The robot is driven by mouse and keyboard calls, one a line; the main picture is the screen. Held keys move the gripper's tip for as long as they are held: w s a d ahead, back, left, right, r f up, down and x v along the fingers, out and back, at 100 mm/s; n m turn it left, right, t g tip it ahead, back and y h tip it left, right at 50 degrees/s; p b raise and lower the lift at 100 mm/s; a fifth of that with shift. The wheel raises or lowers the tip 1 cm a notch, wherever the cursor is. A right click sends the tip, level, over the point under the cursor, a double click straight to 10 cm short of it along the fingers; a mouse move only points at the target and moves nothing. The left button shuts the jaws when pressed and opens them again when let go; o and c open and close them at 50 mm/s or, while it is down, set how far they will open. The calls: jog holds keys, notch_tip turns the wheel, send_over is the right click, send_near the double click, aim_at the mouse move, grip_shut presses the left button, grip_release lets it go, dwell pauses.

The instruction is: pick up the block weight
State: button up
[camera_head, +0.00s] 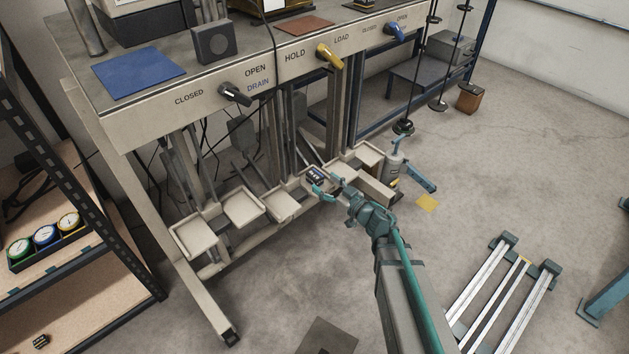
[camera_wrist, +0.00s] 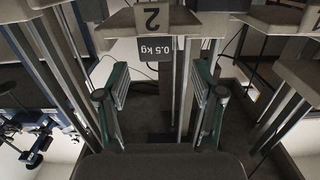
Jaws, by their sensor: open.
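The block weight (camera_head: 315,174) is a small dark block with a pale label, sitting on a cream tray (camera_head: 303,187) low under the bench. In the wrist view its dark face (camera_wrist: 161,48) reads "0.5 kg" upside down, beside a plate (camera_wrist: 152,19) marked "2". My gripper (camera_head: 328,185) is at the near edge of that tray, close to the block. In the wrist view my two green fingers (camera_wrist: 160,82) are spread wide and empty. The block appears between them in the picture, beyond the tips; whether either finger touches it cannot be told.
Other cream trays (camera_head: 240,207) stand in a row on both sides. Levers and upright posts (camera_head: 352,97) rise behind them to the bench (camera_head: 230,72).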

aim_at(316, 176)
jog(key=b+x, duration=0.1)
jog(key=x, duration=0.1)
jog(key=b+x, duration=0.1)
jog(key=x, duration=0.2)
jog(key=shift+w+d+f+b, duration=0.1)
jog(key=shift+w+f+b, duration=0.15)
jog(key=shift+w+b, duration=0.1)
jog(key=shift+w+a+r, duration=0.1)
jog(key=shift+w+a, duration=0.1)
jog(key=shift+a, duration=0.15)
jog(key=shift+r, duration=0.1)
grip_shut()
